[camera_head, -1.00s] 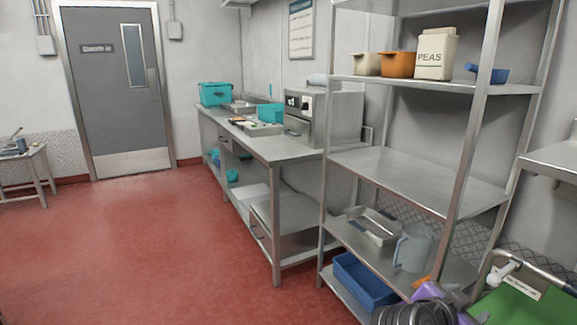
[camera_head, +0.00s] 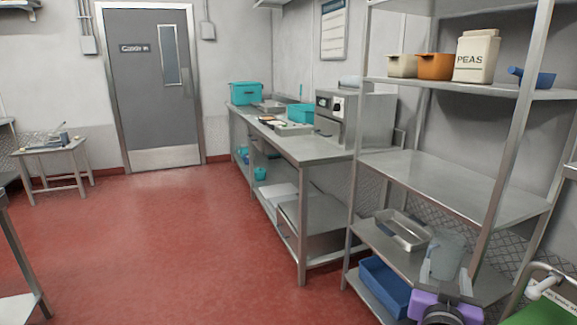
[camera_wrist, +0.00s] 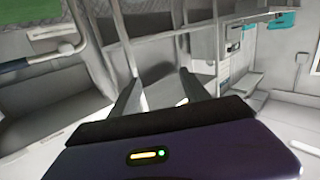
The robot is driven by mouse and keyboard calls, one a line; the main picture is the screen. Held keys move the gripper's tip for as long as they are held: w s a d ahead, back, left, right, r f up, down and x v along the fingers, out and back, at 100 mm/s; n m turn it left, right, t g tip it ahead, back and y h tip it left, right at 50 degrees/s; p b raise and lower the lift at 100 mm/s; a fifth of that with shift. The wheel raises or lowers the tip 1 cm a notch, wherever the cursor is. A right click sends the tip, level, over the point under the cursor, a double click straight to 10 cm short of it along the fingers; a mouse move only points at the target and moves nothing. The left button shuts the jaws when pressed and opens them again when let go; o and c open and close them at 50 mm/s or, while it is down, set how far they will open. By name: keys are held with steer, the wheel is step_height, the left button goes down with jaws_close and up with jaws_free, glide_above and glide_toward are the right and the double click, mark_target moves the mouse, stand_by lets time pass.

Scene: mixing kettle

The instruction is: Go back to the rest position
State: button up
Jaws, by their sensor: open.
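My gripper (camera_head: 446,276) shows at the lower right of the head view, its purple body below two grey fingers. It is in front of the lower part of the metal shelf rack (camera_head: 440,185). In the wrist view, the two dark fingers of my gripper (camera_wrist: 160,92) stand apart, with nothing between them. A translucent jug (camera_head: 447,248) on the rack is partly hidden behind the fingers. I cannot tell the gap between them.
Open red floor (camera_head: 160,240) lies ahead and left. A long steel counter (camera_head: 315,150) runs toward the grey door (camera_head: 152,85). A small table (camera_head: 50,165) stands at left. A blue crate (camera_head: 385,285) is low on the rack. A trolley handle (camera_head: 545,285) is at lower right.

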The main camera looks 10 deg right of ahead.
steer(key=s+a+f+n+t+y+p, duration=0.35)
steer(key=s+a+n+t+y, duration=0.25)
steer(key=s+a+n+y, duration=0.8)
steer(key=s+a+f+m+g+h+p, duration=0.1)
steer(key=s+a, duration=0.3)
steer(key=s, duration=0.7)
steer(key=s+a+f+m+g+h+p, duration=0.1)
steer(key=s+a+m+g, duration=0.1)
steer(key=s, duration=0.9)
steer(key=shift+s+a+m+g+p, duration=0.2)
steer(key=shift+a+m+g+p, duration=0.2)
steer(key=shift+a+m, duration=0.7)
steer(key=shift+d, duration=0.2)
